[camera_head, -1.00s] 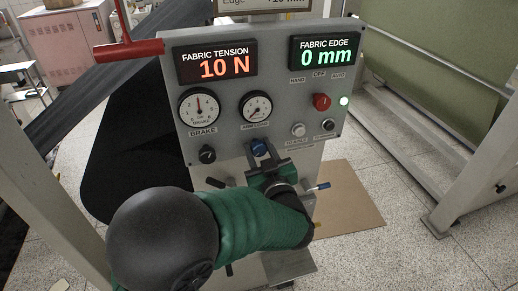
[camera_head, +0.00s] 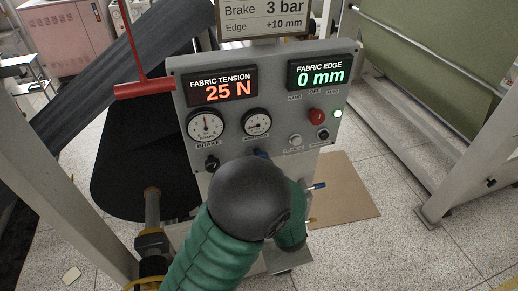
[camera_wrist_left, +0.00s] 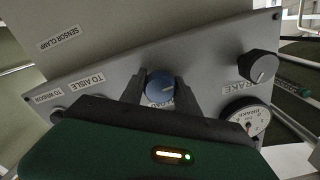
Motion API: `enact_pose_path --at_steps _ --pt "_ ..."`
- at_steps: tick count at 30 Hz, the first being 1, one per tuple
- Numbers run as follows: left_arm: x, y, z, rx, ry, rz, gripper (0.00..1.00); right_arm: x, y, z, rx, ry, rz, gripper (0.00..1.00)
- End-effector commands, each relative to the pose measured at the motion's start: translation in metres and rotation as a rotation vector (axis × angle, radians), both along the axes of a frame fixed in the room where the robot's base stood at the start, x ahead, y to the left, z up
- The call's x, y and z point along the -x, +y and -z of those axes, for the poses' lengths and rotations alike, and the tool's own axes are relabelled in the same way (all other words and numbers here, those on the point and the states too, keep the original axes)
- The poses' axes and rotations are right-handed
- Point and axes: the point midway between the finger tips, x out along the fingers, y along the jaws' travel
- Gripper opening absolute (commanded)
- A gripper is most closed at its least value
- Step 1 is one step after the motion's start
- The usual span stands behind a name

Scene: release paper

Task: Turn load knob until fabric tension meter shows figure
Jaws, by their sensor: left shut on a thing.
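The fabric tension meter (camera_head: 221,88) on the grey control panel reads 25 N in orange. In the wrist view my left gripper (camera_wrist_left: 160,92) is shut on the blue knob (camera_wrist_left: 160,86), one finger on each side of it. In the head view my arm hides the gripper and most of the knob; only a bit of blue knob (camera_head: 261,153) shows above the arm. The knob's label is partly covered by the fingers. My right gripper is in neither view.
The fabric edge display (camera_head: 320,72) reads 0 mm. A brake gauge (camera_head: 206,126), a black knob (camera_head: 212,164) and a red switch (camera_head: 317,116) are close by on the panel. A sign (camera_head: 263,18) above reads Brake 3 bar, Edge +10 mm. A red handle (camera_head: 145,88) sticks out left.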

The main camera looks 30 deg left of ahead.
Motion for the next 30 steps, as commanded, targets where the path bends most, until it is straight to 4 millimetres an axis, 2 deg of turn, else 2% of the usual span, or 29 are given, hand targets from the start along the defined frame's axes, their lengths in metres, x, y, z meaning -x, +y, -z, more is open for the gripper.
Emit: enact_pose_path --at_steps 1,3,12,20,30 --pt "-0.001 -0.001 -0.007 -0.029 0.030 0.004 0.00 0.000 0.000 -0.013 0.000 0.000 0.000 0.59" --pt "-0.001 -0.001 -0.007 -0.068 0.076 0.004 0.00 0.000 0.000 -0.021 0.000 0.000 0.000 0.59" --pt "-0.002 -0.001 -0.005 -0.197 0.225 0.004 0.00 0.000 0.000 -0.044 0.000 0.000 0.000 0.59" --pt "-0.002 -0.001 -0.003 -0.252 0.287 0.005 0.00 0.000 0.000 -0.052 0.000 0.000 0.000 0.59" --pt "-0.002 -0.002 -0.002 -0.264 0.301 0.005 0.00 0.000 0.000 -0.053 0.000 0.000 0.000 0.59"
